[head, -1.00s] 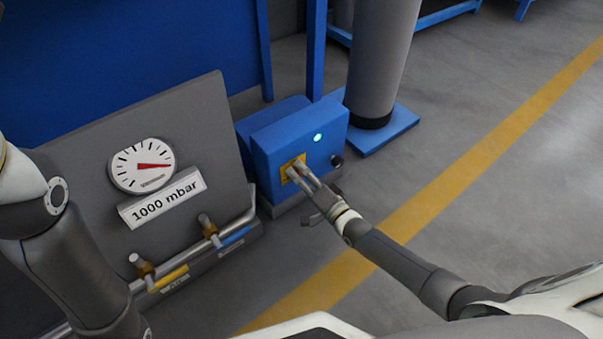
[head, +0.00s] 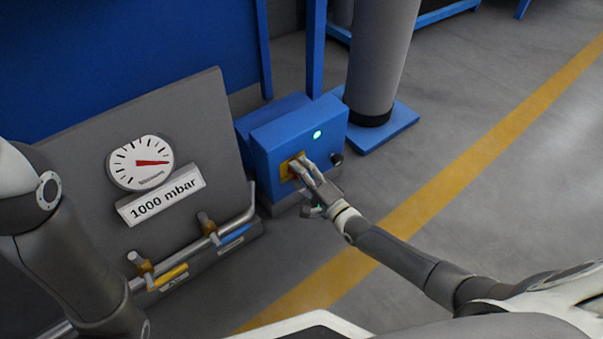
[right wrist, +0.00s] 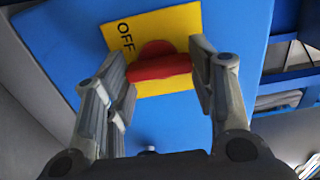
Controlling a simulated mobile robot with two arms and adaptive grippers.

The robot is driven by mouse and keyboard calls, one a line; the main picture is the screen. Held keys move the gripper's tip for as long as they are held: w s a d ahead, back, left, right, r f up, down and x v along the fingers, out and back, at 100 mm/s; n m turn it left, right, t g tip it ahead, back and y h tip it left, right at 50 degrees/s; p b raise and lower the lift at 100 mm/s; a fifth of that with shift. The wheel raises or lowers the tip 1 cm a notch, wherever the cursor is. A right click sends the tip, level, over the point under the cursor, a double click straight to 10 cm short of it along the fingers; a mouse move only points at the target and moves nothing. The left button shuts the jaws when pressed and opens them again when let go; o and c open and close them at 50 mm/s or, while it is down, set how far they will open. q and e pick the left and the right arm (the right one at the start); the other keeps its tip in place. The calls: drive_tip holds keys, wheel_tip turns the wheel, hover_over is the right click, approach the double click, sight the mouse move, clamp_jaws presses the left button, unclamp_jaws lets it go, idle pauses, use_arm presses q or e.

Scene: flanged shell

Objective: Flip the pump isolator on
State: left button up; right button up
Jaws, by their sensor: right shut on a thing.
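The pump isolator is a red rotary handle (right wrist: 160,68) on a yellow plate (right wrist: 180,24), seen close up in the right wrist view. The plate has the word OFF at its left; any other marking is out of sight. The plate sits on the front of a blue box (head: 268,152), which has a lit green lamp (head: 317,134). My right gripper (head: 299,168) is at the plate, its fingers on both sides of the red handle and shut on it. In the head view the fingers hide the handle. My left gripper is outside the head view.
A grey panel (head: 215,110) left of the box carries a gauge (head: 140,162), a 1000 mbar sign (head: 160,196) and a pipe with yellow and blue valve levers. A grey column (head: 380,60) stands behind the box. Floor at the right is clear.

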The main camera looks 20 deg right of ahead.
drive_tip(key=o, duration=1)
drive_tip(key=v, duration=1.2)
